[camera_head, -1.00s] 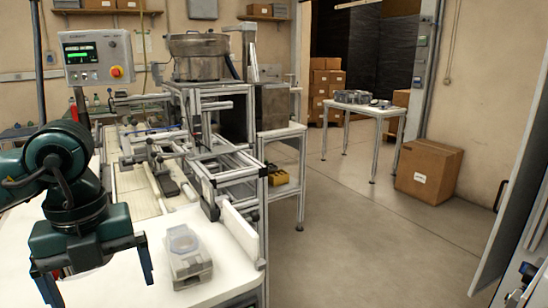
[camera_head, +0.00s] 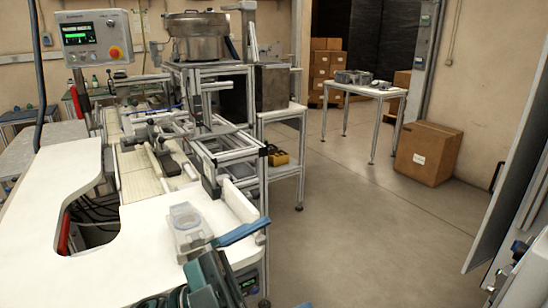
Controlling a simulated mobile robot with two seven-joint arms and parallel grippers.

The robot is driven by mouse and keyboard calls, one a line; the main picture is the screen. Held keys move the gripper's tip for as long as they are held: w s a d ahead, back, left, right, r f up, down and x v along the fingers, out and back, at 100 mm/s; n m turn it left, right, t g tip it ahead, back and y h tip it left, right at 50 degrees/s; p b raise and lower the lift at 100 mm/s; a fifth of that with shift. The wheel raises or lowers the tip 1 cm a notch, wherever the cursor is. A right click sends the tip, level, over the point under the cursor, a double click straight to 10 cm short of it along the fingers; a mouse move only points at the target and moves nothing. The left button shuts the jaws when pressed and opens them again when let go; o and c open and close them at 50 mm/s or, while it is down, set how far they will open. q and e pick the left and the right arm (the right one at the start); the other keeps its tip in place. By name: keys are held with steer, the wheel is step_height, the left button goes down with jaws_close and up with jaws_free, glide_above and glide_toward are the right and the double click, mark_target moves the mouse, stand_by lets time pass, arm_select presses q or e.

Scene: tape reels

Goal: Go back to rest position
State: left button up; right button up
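A dark teal gripper, which I take as my left (camera_head: 222,258), shows at the bottom edge, left of centre. One blue finger points up and right and overlaps the lower part of the case in the picture. I cannot tell whether it touches the case. Its other finger is not clear, and I see nothing held.
The worktop has a cut-out (camera_head: 90,225) with cables at the left. An aluminium frame machine (camera_head: 225,155) stands behind the case. A far white table (camera_head: 375,92) bears several grey items. A cardboard box (camera_head: 428,153) stands on the floor. The middle floor is clear.

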arm_select(q)
steer(key=w+a+f+n+t+y, duration=0.45)
steer(key=f+n+t+y, duration=0.35)
steer(key=n+t, duration=0.45)
steer(key=s+a+f+n+y, duration=0.1)
steer(key=a+f+n+y, duration=0.1)
steer(key=f, duration=0.3)
steer(key=s+a+f+n+g+y, duration=0.1)
steer(key=a+f+n+y, duration=0.1)
steer(key=f, duration=0.4)
steer(key=s+a+f+n+y, duration=0.1)
steer(key=a+f+n+y, duration=0.1)
steer(key=f+n+y, duration=0.2)
step_height(320, 180, down, 2)
steer(key=shift+a+f+y, duration=0.1)
steer(key=shift+a+y, duration=0.1)
steer(key=shift+y, duration=0.7)
steer(key=s+a+f+g, duration=0.1)
steer(key=s+f, duration=0.1)
steer(key=f, duration=0.1)
steer(key=s+a+f+n+g+y, duration=0.1)
steer(key=s+f+g, duration=0.1)
steer(key=s+f, duration=0.1)
steer(key=s+a+f+g+y, duration=0.1)
steer(key=s+f, duration=0.2)
steer(key=shift+s+f+g, duration=0.2)
steer(key=shift+f+g, duration=0.15)
steer(key=shift+f, duration=0.05)
steer(key=shift+c, duration=0.3)
